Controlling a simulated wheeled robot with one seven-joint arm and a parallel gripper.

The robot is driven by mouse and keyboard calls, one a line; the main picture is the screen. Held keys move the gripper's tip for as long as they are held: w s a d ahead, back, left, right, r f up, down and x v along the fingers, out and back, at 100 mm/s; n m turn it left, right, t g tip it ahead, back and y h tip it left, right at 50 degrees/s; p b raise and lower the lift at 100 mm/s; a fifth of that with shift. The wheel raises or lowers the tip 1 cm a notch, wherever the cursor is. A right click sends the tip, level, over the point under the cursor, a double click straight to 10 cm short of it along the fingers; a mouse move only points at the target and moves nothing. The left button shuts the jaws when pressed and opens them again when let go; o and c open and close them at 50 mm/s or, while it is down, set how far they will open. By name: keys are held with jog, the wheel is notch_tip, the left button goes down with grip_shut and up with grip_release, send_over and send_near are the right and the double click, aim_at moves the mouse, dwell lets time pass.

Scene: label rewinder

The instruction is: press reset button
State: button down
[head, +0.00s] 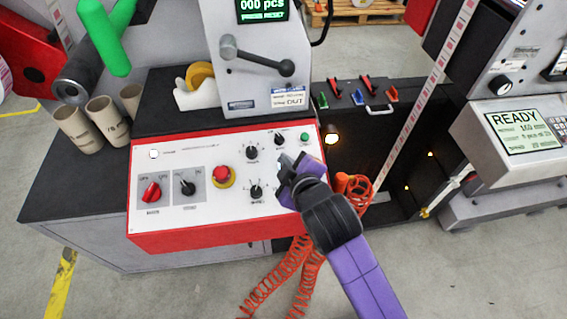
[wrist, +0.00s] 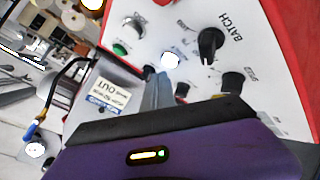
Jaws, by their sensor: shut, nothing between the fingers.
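The red-edged white control panel (head: 215,160) carries several knobs and buttons. A small green button (head: 304,136) sits at its upper right corner and also shows in the wrist view (wrist: 120,49). A bright white round button or lamp (wrist: 169,60) shows just past my fingertips in the wrist view. I cannot read which one is labelled reset. My gripper (head: 283,164) is shut and empty over the panel's right part. Its fingers (wrist: 158,92) point at the panel close to the white round spot; I cannot tell whether they touch it. The gripper hides part of the panel.
A red emergency-stop button (head: 221,174) and black knobs (head: 252,152) are left of my gripper. The BATCH knob (wrist: 210,42) is near my fingers. The green display (head: 262,8) reads 000 pcs, PRESS RESET. Orange coiled hose (head: 300,262) hangs in front.

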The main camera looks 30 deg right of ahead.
jog(key=shift+f, duration=0.1)
dwell(0.7)
jog(key=shift+w+f, duration=0.1)
jog(key=shift+f, duration=0.2)
jog(key=shift+w+f, duration=0.15)
jog(key=shift+f, duration=0.25)
dwell(0.8)
jog(key=shift+r, duration=0.1)
jog(key=shift+s+r+p, duration=0.25)
jog(key=shift+r+p, duration=0.45)
jog(key=shift+p, duration=0.05)
jog(key=shift+r, duration=0.1)
jog(key=r+p, duration=0.2)
jog(key=s+r+p, duration=0.1)
jog(key=r+p, duration=0.1)
jog(key=p, duration=0.1)
jog(key=shift+s+a+r, duration=0.15)
jog(key=shift+a+r, duration=0.05)
jog(key=shift+r, duration=0.1)
dwell(0.8)
